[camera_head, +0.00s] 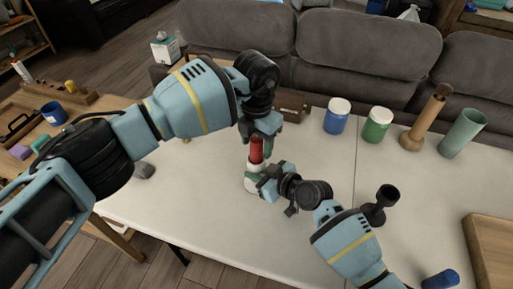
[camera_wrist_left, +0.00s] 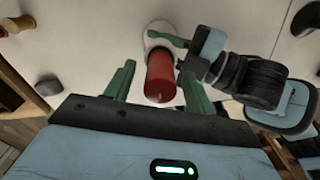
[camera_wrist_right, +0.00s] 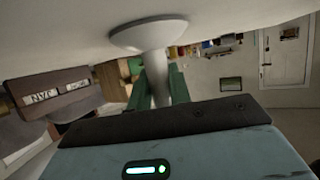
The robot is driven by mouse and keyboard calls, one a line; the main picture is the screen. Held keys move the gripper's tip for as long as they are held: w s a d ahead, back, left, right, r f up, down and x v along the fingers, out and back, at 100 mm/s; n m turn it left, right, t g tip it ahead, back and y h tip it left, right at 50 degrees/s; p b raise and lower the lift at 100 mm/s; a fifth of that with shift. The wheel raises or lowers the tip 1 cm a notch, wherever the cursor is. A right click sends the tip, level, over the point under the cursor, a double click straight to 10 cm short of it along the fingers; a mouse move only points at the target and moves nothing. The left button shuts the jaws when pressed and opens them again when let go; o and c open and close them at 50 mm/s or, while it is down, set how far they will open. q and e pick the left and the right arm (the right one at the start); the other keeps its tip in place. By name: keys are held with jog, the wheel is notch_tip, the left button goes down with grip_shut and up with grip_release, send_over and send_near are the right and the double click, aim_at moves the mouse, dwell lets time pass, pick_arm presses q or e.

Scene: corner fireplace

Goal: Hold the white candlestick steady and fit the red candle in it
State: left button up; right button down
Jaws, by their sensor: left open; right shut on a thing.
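The white candlestick (camera_head: 250,184) stands upright on the pale table; its round base (camera_wrist_right: 150,36) and stem (camera_wrist_right: 156,68) show in the right wrist view. My right gripper (camera_head: 264,182) is shut on the stem, one finger on each side. The red candle (camera_head: 256,151) stands upright over the candlestick's top. How deep its lower end sits in the socket is hidden. My left gripper (camera_wrist_left: 158,82) is open above, its fingers apart on either side of the red candle (camera_wrist_left: 160,76), with a visible gap at the left finger.
A blue jar (camera_head: 336,117), a green jar (camera_head: 377,125), a brown vase (camera_head: 424,120) and a green cup (camera_head: 463,134) stand along the back. A black candlestick (camera_head: 381,204) stands right of my right gripper. A wooden tray (camera_head: 490,256) is at the right edge.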

pick_arm(q)
notch_tip(320, 180, up, 9)
dwell(0.3)
dwell(0.4)
pick_arm(e)
jog(key=c, duration=1.2)
grip_release()
jog(key=shift+o, duration=0.4)
jog(key=o, duration=0.5)
jog(key=shift+d, duration=0.1)
jog(key=v, duration=1.2)
